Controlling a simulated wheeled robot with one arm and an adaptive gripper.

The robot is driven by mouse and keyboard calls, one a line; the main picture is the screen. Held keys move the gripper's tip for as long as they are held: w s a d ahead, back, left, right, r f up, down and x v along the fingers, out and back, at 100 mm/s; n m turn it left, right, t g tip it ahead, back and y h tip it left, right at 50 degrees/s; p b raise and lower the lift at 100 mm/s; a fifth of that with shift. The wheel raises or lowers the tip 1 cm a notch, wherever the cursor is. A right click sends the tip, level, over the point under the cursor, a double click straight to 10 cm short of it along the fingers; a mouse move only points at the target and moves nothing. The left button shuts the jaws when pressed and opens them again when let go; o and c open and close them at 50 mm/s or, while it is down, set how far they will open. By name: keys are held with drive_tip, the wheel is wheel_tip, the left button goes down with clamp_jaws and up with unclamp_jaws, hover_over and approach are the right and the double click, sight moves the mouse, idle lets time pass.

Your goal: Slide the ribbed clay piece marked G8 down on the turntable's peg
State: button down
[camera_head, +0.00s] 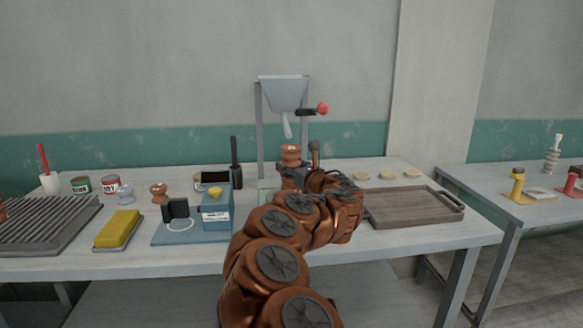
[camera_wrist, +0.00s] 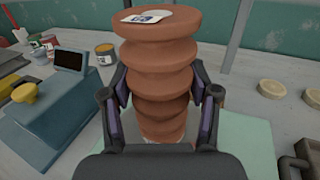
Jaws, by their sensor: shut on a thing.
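The ribbed clay piece (camera_wrist: 160,75) is terracotta, upright, with stacked wide rings. A pale label (camera_wrist: 147,16) lies on its top; I cannot read its mark. My gripper (camera_wrist: 162,112) is shut on the piece, one finger on each side of its lower rings. In the head view the piece (camera_head: 291,153) rises above my gripper (camera_head: 293,175), in front of the hopper stand. I cannot make out the turntable or its peg; the piece and my arm hide what is below. I cannot tell whether the piece touches anything underneath.
A pale green plate (camera_wrist: 245,145) lies under and right of the piece. A grey hopper (camera_head: 283,92) with a red-knobbed lever (camera_head: 321,109) stands behind. A blue device (camera_head: 215,210) is left, a wooden tray (camera_head: 415,207) right. Pale discs (camera_head: 387,175) lie behind the tray.

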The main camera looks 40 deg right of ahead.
drive_tip(key=shift+f+b, duration=0.95)
idle(0.8)
drive_tip(key=shift+c, duration=1)
unclamp_jaws()
drive_tip(key=v, duration=1.2)
